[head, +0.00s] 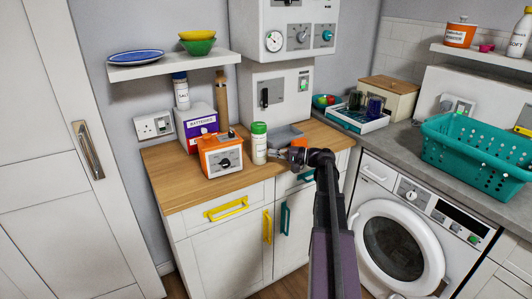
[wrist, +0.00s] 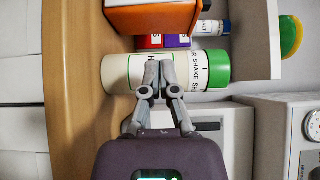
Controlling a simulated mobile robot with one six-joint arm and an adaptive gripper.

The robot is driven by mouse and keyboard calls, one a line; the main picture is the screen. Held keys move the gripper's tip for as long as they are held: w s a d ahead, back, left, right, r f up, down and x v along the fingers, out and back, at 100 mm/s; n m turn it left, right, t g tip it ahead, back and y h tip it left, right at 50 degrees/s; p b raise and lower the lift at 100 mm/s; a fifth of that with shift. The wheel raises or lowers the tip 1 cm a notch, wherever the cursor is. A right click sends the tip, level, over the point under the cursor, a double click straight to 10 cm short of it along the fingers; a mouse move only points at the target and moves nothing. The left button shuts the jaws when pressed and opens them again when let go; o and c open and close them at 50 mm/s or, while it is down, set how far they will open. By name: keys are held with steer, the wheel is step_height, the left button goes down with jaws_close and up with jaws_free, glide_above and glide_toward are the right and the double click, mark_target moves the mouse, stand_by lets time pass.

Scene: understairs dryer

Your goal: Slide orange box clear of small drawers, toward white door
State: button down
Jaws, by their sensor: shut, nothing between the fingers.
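The orange box (head: 207,160) with a grey dial front stands upright on the wooden worktop, near its front left. Its side fills the top of the wrist view (wrist: 165,18). The white door (head: 45,130) with a long metal handle is at far left. Drawer fronts (head: 200,217) sit below the worktop, one with a yellow handle; I cannot tell a separate set of small drawers. My gripper (head: 283,154) is shut and empty, right of a white shaker bottle (head: 259,150). In the wrist view the fingertips (wrist: 158,65) overlap the bottle (wrist: 118,73); contact is unclear.
The bottle stands between my gripper and the orange box. A purple-labelled batteries box (head: 196,124) stands close behind the orange box. The worktop (head: 165,172) left of the orange box is clear.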

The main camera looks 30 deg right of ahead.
steer(key=shift+x, duration=4.75)
